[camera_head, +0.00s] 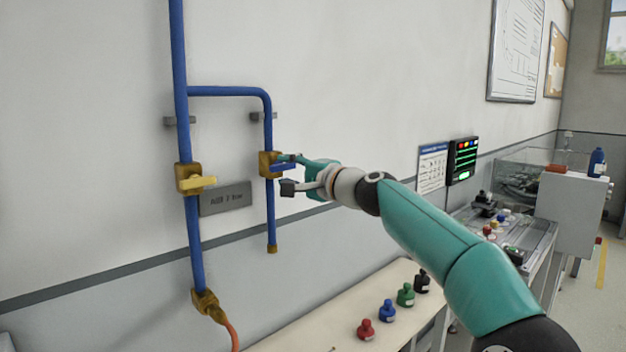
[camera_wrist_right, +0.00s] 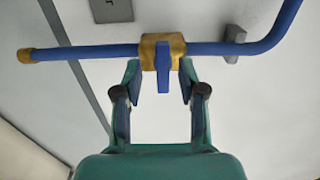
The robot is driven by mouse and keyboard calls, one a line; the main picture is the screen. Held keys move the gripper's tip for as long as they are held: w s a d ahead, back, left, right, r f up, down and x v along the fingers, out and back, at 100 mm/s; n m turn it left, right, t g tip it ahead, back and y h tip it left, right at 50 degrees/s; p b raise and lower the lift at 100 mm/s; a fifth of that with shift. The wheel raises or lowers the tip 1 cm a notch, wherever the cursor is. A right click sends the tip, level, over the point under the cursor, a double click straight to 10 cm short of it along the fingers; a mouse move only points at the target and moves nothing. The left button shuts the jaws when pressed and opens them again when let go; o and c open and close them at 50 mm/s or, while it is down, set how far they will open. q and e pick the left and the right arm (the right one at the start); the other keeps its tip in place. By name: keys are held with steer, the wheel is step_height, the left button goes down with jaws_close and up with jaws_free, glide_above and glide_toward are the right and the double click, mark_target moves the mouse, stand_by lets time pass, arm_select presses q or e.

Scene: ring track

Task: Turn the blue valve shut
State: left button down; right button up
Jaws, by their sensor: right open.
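The blue valve has a brass body (camera_head: 269,165) on the short blue branch pipe on the wall. Its blue handle (camera_head: 283,167) points right, across the vertical pipe. My right gripper (camera_head: 287,173) is at the handle, one finger above it and one below. In the right wrist view, the blue handle (camera_wrist_right: 163,80) lies between the two open fingers (camera_wrist_right: 159,84), with a gap on each side. The brass body (camera_wrist_right: 149,43) is just beyond the fingertips. My left gripper is not in view.
A yellow-handled valve (camera_head: 197,181) sits on the main blue pipe (camera_head: 180,80) to the left. A grey label plate (camera_head: 226,199) is between the pipes. Below, a bench (camera_head: 330,315) carries red, blue, green and black knobbed pieces.

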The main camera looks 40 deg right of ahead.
steer(key=s, duration=1)
steer(key=shift+s+d, duration=0.35)
steer(key=shift+d, duration=0.05)
steer(key=shift+f, duration=0.2)
